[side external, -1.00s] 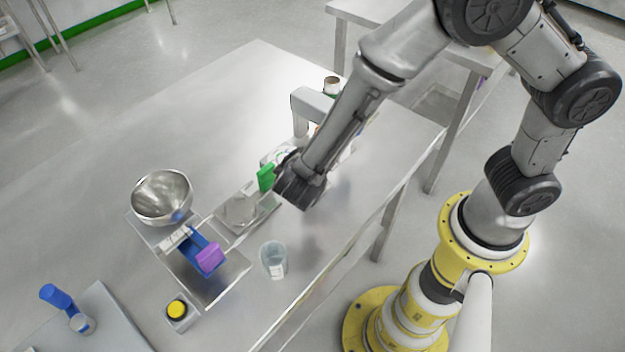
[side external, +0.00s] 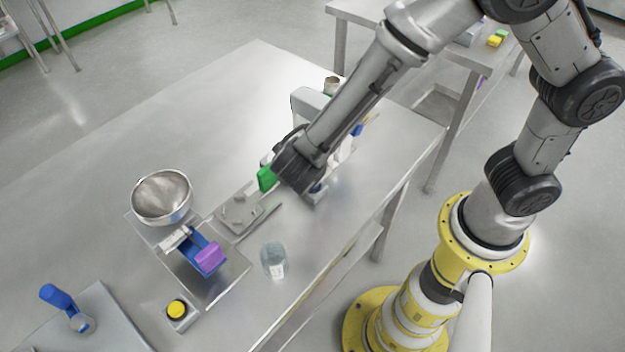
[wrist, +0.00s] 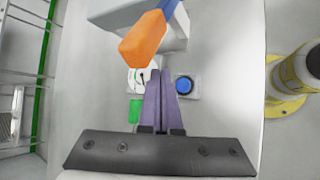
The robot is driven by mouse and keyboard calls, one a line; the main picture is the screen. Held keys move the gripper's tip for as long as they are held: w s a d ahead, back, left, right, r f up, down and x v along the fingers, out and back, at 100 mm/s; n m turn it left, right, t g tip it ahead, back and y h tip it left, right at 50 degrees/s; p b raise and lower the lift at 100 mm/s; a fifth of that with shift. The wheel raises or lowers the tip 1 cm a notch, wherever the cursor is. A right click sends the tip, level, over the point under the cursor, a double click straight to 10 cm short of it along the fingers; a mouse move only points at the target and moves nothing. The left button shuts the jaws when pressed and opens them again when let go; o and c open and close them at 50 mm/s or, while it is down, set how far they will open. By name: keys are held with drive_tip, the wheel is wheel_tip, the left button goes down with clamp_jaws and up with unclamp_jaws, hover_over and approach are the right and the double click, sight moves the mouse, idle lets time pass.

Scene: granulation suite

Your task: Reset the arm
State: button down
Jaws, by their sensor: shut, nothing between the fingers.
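My gripper shows in the wrist view (wrist: 161,98) with its two purple-grey fingers pressed together and nothing between them. In the side external view my arm's end hangs above the steel table (side external: 210,115), beside a green block (side external: 266,178); the fingertips are hidden there. In the wrist view an orange-headed tool with a blue handle (wrist: 143,40) lies across the picture just beyond the fingers. A white dial with a dark needle (wrist: 140,82) and a blue round button (wrist: 184,85) sit either side of the fingers.
A steel bowl (side external: 162,196) stands on a metal stand with a blue tray and purple block (side external: 210,255). A clear jar (side external: 273,260) stands near the table's front edge. A yellow button (side external: 177,309) and a blue-handled object (side external: 66,306) are at lower left. The table's far left is clear.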

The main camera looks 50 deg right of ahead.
drive_tip(key=r+m+y, duration=0.2)
drive_tip(key=r, duration=0.2)
drive_tip(key=r+m+y, duration=0.2)
drive_tip(key=r, duration=0.2)
drive_tip(key=r+m+t+y, duration=0.1)
drive_tip(key=r+m+y, duration=0.1)
drive_tip(key=r+m, duration=0.1)
drive_tip(key=shift+d+r, duration=0.4)
drive_tip(key=shift+r, duration=0.15)
drive_tip(key=s+d+r+m, duration=0.1)
drive_tip(key=s+d+m, duration=0.3)
drive_tip(key=s, duration=0.4)
drive_tip(key=s+d+r+m+y, duration=0.1)
drive_tip(key=s+d+r+m, duration=0.1)
drive_tip(key=s+d+m, duration=0.3)
drive_tip(key=s+d, duration=0.2)
drive_tip(key=s, duration=0.1)
drive_tip(key=shift+s+r+g, duration=0.15)
drive_tip(key=shift+s+g, duration=0.15)
drive_tip(key=shift+g, duration=0.1)
